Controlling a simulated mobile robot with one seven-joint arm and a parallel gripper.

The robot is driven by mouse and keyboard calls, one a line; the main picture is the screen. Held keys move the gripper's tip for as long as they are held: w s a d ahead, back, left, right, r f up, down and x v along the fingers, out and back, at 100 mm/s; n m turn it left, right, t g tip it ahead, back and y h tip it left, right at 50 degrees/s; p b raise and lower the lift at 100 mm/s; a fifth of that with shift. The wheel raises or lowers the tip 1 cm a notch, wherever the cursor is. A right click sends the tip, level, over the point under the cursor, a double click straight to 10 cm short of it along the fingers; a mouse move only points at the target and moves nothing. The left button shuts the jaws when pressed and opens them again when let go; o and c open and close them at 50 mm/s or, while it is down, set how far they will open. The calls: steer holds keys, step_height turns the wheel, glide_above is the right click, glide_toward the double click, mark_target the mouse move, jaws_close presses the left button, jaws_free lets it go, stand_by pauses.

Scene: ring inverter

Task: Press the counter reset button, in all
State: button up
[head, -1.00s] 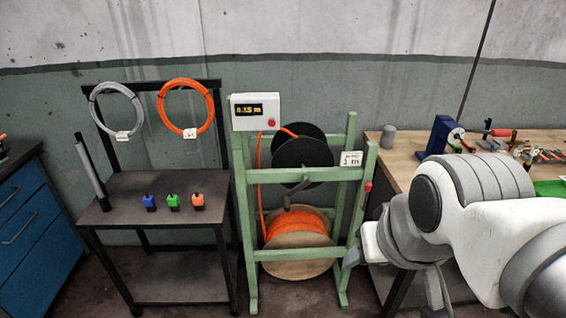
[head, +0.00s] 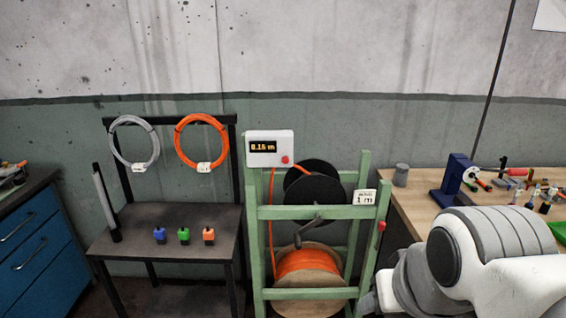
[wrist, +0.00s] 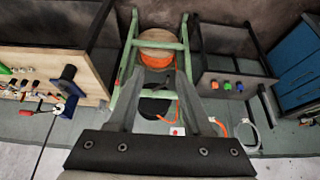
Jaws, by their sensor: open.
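The counter is a white box (head: 270,148) at the top left of the green reel stand, with a lit display (head: 263,147) that seems to read 0.16 m. Its red reset button (head: 285,159) is at the lower right of the box face. In the wrist view the box (wrist: 158,128) is upside down near the bottom, partly hidden by my gripper's mount, with the red button (wrist: 175,132) visible. My gripper (wrist: 162,75) is open and empty, its fingers spread over the view of the stand. In the head view its fingers do not show.
The green stand (head: 252,225) holds a black reel (head: 315,200) with a crank and an orange cable drum (head: 308,265). A dark table (head: 170,225) with small coloured blocks stands left. A wooden workbench (head: 425,215) with tools stands right, beside my arm.

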jaws_close()
stand_by(1.5)
